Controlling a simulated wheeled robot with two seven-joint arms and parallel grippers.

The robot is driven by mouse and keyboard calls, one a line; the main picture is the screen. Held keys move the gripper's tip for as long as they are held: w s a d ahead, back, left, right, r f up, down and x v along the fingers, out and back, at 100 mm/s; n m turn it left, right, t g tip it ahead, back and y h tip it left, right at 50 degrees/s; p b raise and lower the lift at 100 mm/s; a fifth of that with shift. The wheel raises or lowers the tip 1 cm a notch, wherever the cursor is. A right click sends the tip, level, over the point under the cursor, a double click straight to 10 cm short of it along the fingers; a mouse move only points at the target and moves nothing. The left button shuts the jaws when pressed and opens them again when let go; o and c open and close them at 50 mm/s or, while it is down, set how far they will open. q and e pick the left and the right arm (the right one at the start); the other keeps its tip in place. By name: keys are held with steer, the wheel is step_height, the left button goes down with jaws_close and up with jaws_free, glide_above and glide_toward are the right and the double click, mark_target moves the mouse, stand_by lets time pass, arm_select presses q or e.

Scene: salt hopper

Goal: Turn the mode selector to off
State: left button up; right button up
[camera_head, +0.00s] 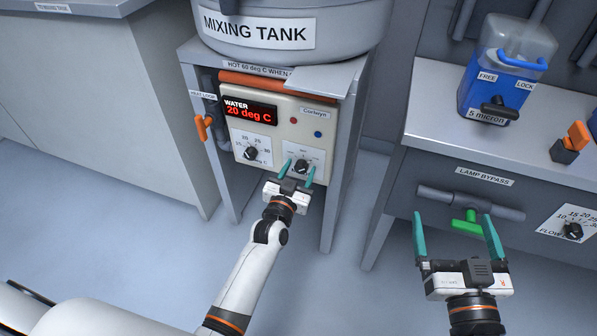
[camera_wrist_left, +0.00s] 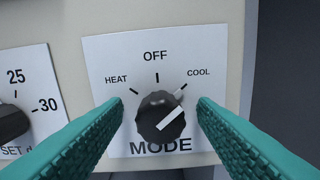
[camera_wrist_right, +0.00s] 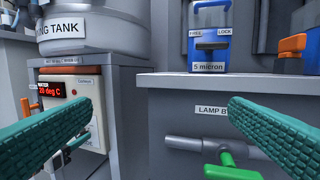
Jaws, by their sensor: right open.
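The mode selector (camera_wrist_left: 160,117) is a black round knob with a white pointer line, on a white plate marked HEAT, OFF and COOL. Its line points up and right, towards COOL. In the head view the mode selector (camera_head: 302,165) sits low right on the cream control panel (camera_head: 285,118). My left gripper (camera_head: 298,169) is open in front of it. In the left wrist view its green fingers stand on either side of the knob, with visible gaps and no contact seen. My right gripper (camera_head: 455,220) is open and empty, in front of the lamp bypass bench.
A temperature dial (camera_head: 250,153) sits left of the mode selector, below a red display (camera_head: 250,112) reading 20 deg C. An orange valve handle (camera_head: 203,127) is at the panel's left. A green bypass handle (camera_head: 467,222) is near my right gripper. The mixing tank (camera_head: 290,50) stands above.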

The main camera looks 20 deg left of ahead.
arm_select(q)
steer(key=c, duration=0.9)
steer(key=n+p, duration=0.2)
steer(key=n, duration=0.1)
steer(key=shift+r, duration=0.1)
steer(key=shift+c, duration=0.2)
steer(key=n+p, duration=0.1)
steer(key=n, duration=0.3)
steer(key=shift+a+p, duration=0.15)
steer(key=shift+p, duration=0.15)
steer(key=shift+n, duration=1.4)
arm_select(e)
steer(key=s+d+f+g+h, duration=0.3)
steer(key=s+d+f+g, duration=0.1)
steer(key=s+f+g, duration=0.4)
steer(key=shift+f+m+g, duration=0.3)
steer(key=shift+f+g, duration=0.8)
steer(key=shift+f, duration=1.1)
arm_select(q)
steer(key=shift+f, duration=0.2)
arm_select(e)
steer(key=shift+s+d, duration=0.1)
arm_select(q)
steer(key=o, duration=1)
